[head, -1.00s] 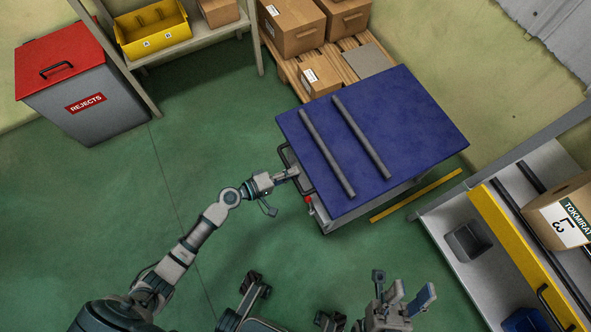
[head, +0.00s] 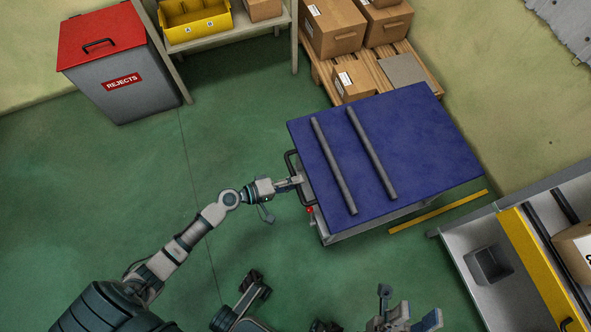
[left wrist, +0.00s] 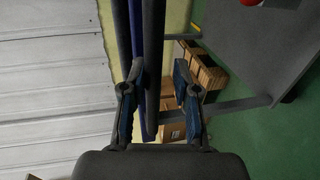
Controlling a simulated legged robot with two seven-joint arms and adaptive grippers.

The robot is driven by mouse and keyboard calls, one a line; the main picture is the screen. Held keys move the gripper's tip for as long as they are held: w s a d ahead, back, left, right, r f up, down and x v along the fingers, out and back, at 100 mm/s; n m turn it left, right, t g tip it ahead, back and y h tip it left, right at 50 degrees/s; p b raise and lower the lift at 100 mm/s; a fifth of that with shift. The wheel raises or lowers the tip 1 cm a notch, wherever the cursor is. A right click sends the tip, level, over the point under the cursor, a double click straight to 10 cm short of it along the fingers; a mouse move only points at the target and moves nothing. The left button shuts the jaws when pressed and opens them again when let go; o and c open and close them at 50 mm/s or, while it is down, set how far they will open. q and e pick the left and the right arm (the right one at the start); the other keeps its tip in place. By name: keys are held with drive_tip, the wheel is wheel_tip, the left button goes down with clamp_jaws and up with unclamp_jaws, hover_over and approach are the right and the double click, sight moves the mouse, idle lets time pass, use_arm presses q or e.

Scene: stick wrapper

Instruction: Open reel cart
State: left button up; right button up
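The reel cart (head: 440,140) has a blue top with two dark grey rods (head: 335,165) lying across it. A black handle (head: 290,160) sticks out from its left side, with a red knob (head: 309,210) near its lower end. My left gripper (head: 297,181) is at the handle, with its fingers reaching past the bar. My right gripper (head: 415,314) is empty and open at the bottom edge, partly cut off.
A pallet with brown boxes (head: 333,28) stands behind the cart. A grey bench with a yellow front (head: 540,270) is at the right, and a yellow floor strip (head: 437,212) lies beside the cart. A red-lidded rejects bin (head: 120,85) stands at far left. The green floor left of the cart is clear.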

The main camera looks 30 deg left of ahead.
use_arm(q)
drive_tip(key=shift+o, duration=0.3)
drive_tip(key=shift+f, duration=0.1)
drive_tip(key=shift+w+a, duration=0.1)
drive_tip(key=shift+r, duration=0.2)
drive_tip(key=v, duration=1.2)
drive_tip(key=shift+f, duration=0.2)
